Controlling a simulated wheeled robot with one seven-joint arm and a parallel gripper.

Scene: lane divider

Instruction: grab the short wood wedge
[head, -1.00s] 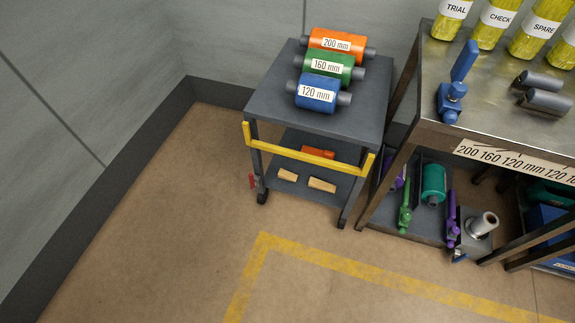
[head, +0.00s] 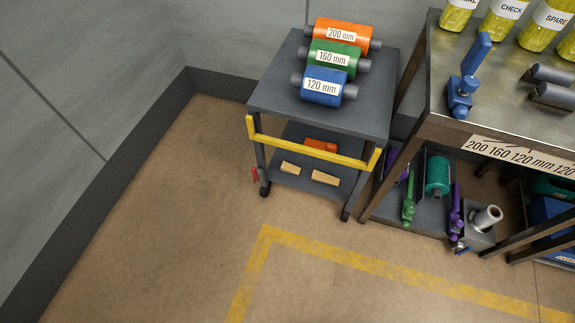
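Two small pale wood wedges lie on the lower shelf of the grey cart, in the head view. The left wedge (head: 290,168) looks shorter than the right wedge (head: 325,178). Both lie near the shelf's front edge, below the yellow bar, with a small gap between them. An orange object (head: 320,145) sits behind them, partly hidden by the bar. My gripper is not in view.
The cart (head: 270,95) carries orange, green and blue rollers on top. Its yellow front bar (head: 310,148) crosses above the lower shelf. A metal workbench (head: 440,60) stands close on the right. Brown floor with a yellow line (head: 350,257) is clear in front.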

